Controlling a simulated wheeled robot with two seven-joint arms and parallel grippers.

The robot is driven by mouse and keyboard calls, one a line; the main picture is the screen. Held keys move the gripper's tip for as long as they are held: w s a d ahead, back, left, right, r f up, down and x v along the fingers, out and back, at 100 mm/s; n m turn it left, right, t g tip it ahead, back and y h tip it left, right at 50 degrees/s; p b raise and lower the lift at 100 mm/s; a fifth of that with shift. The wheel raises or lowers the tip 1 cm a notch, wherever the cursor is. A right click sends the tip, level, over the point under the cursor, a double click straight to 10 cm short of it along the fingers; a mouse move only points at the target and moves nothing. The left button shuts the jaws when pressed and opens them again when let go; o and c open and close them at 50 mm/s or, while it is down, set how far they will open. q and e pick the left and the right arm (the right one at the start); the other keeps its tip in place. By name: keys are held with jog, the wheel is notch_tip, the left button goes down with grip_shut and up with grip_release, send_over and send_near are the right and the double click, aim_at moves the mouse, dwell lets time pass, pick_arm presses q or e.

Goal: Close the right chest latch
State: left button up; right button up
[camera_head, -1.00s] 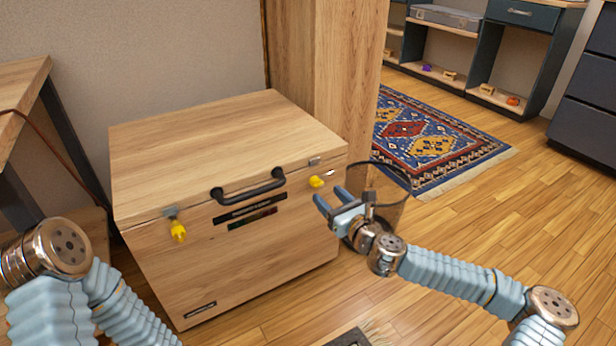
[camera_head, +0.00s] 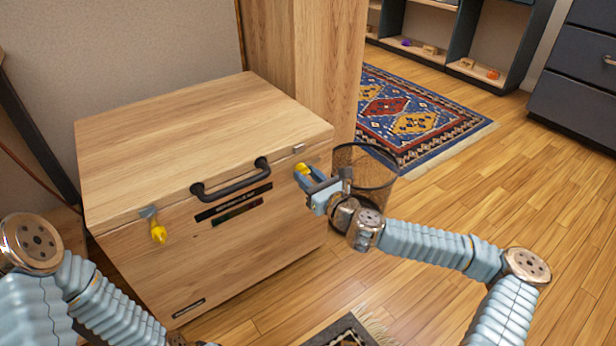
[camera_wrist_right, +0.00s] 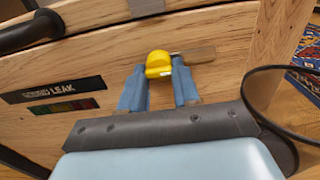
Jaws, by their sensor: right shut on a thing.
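The wooden chest (camera_head: 230,245) stands with its lid down. Its right latch (camera_head: 302,169) has a yellow handle on the front, below a small metal plate (camera_head: 299,148) at the lid edge. My right gripper (camera_head: 309,177) is at this latch, shut on the yellow handle. The right wrist view shows the yellow handle (camera_wrist_right: 158,64) between the two blue fingers (camera_wrist_right: 160,90), with a flat metal piece reaching right from it. The left latch (camera_head: 157,232) is yellow and hangs down at the chest's front left. My left gripper is not clearly visible; only my left arm shows.
A black handle (camera_head: 232,185) sticks out from the chest front between the latches. A dark wire-mesh bin (camera_head: 372,172) stands close behind my right gripper. A patterned rug (camera_head: 410,115) and open wooden floor lie to the right. Shelves and drawers stand at the back.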

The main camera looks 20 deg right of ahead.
jog(key=shift+c, duration=0.2)
jog(key=n+p, duration=0.1)
jog(key=n, duration=1.2)
jog(key=shift+d+r, duration=0.1)
jog(key=shift+d, duration=0.05)
jog(key=n, duration=0.4)
jog(key=shift+n, duration=0.4)
dwell(0.4)
jog(key=o, duration=1.1)
jog(key=shift+r, duration=0.1)
jog(key=shift+c, duration=0.2)
